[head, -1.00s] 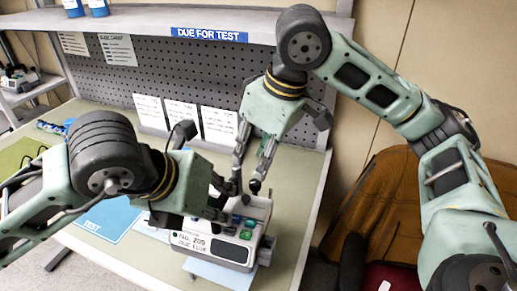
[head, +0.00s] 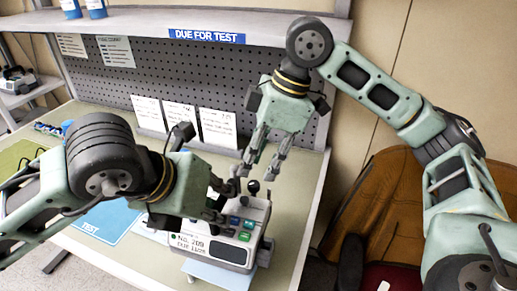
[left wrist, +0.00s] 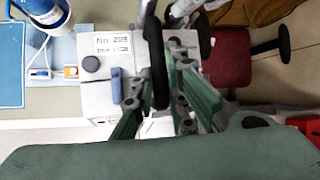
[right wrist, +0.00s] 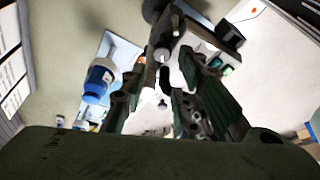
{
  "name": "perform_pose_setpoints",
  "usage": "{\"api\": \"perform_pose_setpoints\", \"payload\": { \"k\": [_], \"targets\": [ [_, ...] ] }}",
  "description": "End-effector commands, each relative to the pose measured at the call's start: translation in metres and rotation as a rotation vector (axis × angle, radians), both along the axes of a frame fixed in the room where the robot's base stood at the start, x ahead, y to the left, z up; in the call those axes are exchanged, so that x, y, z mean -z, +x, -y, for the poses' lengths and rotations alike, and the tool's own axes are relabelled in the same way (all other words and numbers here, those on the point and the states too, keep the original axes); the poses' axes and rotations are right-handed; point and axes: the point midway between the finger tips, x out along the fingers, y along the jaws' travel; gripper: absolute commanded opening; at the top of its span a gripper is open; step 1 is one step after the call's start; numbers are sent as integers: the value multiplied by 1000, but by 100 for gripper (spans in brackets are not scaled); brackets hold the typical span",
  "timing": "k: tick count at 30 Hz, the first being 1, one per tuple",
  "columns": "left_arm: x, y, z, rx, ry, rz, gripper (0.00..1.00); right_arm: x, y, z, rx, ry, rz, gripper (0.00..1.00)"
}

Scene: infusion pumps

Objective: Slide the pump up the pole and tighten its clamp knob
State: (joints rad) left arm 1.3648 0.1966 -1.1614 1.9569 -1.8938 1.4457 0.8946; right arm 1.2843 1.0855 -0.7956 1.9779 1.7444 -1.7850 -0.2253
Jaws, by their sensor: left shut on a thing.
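The pump (head: 228,240), a pale box labelled No. 209 with coloured buttons, stands near the bench's front edge. A dark round-topped knob (head: 253,187) stands up behind it. My left gripper (head: 226,195) is at the pump's upper left. In the left wrist view the pump (left wrist: 112,65) lies left of my left gripper (left wrist: 158,95), which is closed around a dark bar (left wrist: 157,60) at the pump's edge. My right gripper (head: 259,172) is above and behind the pump, fingers apart and pointing down near the knob. The clamp and its grip point are largely hidden.
A blue mat (head: 108,220) lies left of the pump. White cards (head: 218,127) lean on the pegboard (head: 150,78) under the shelf (head: 140,22).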

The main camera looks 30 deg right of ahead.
Motion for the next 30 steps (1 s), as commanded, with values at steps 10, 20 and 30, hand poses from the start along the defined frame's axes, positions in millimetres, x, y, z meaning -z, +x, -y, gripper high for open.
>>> {"api": "perform_pose_setpoints", "payload": {
  "k": [10,20,30],
  "targets": [
    [-3,0,1,0,-6,4,0,34,0,0,2,-1,-2,28],
    [-4,0,1,1,-8,5,0,50,0,-1,1,-2,0,28],
    [-4,0,1,1,-7,5,0,50,0,-1,3,-2,0,25]
  ]
}}
